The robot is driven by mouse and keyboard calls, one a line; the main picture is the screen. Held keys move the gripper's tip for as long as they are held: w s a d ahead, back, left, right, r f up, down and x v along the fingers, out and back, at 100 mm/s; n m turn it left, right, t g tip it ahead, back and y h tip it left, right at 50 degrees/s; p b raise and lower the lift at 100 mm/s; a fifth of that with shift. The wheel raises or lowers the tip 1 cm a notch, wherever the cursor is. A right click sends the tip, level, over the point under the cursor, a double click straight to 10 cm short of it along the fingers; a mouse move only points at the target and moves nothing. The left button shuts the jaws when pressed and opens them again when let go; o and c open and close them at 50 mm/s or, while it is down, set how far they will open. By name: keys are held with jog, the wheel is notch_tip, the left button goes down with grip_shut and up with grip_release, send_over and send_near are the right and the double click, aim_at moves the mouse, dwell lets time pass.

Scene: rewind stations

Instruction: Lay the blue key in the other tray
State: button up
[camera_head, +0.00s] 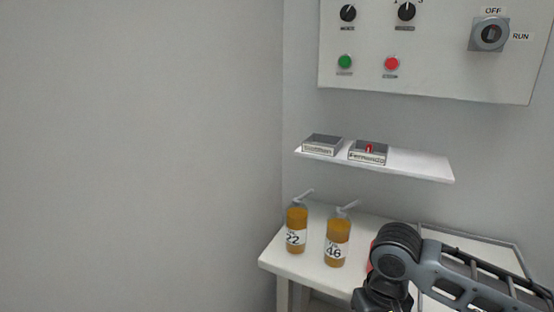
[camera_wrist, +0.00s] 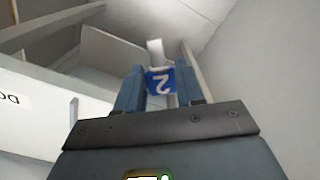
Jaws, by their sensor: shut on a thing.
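The blue key (camera_wrist: 161,83) is held between the two fingers of my gripper (camera_wrist: 160,90) in the wrist view. Its blue tag carries a white 2, seen upside down, and a pale shank extends beyond the fingertips. In the head view two small grey trays stand on the white wall shelf. The left tray (camera_head: 322,144) has a name label that is hard to read, and no key is visible in it. The right tray (camera_head: 368,152) is labelled Fernando and has a red thing (camera_head: 369,148) in it. My gripper and the blue key cannot be made out in the head view.
The shelf (camera_head: 420,164) is bare to the right of the trays. Two amber bottles (camera_head: 297,228) (camera_head: 337,240) stand on the white table (camera_head: 318,275) below, left of my arm. A control panel (camera_head: 440,65) with knobs, buttons and an OFF/RUN switch hangs above the shelf.

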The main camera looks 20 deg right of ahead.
jog(key=w+a+f+n, duration=0.3)
jog(key=w+a, duration=0.8)
jog(key=a, duration=0.2)
jog(key=s+d+f, duration=0.2)
jog(key=s+f, duration=0.4)
jog(key=f, duration=0.2)
jog(key=shift+s, duration=0.15)
